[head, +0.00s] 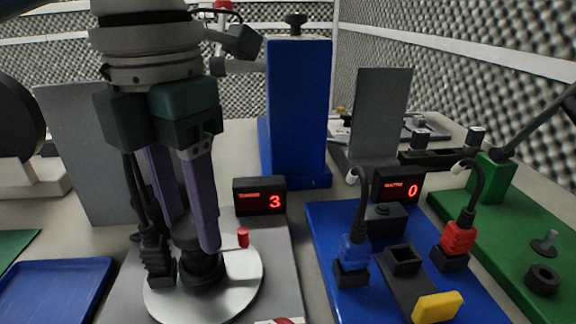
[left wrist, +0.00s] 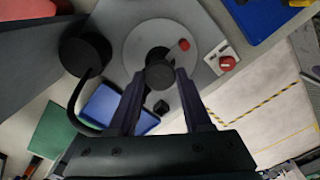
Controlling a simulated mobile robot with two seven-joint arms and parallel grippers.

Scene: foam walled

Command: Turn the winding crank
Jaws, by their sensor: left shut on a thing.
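The winding crank is a pale round disc (head: 240,278) on a grey base (head: 282,262), with a small red peg (head: 243,237) near its rim and a black knob (head: 203,270). My left gripper (head: 190,240) reaches down from above, its purple fingers shut on the black knob. In the left wrist view the knob (left wrist: 160,75) sits between the fingertips, over the disc (left wrist: 135,48), with the red peg (left wrist: 184,45) beside it. A small display (head: 260,196) behind the disc reads a red 3. My right gripper is not in view.
A blue board (head: 330,225) with plugs and a display (head: 397,185) reading 0 lies to the right. A green board (head: 500,210) is farther right. A blue block (head: 299,110) and grey panels stand behind. A blue tray (head: 55,285) lies left.

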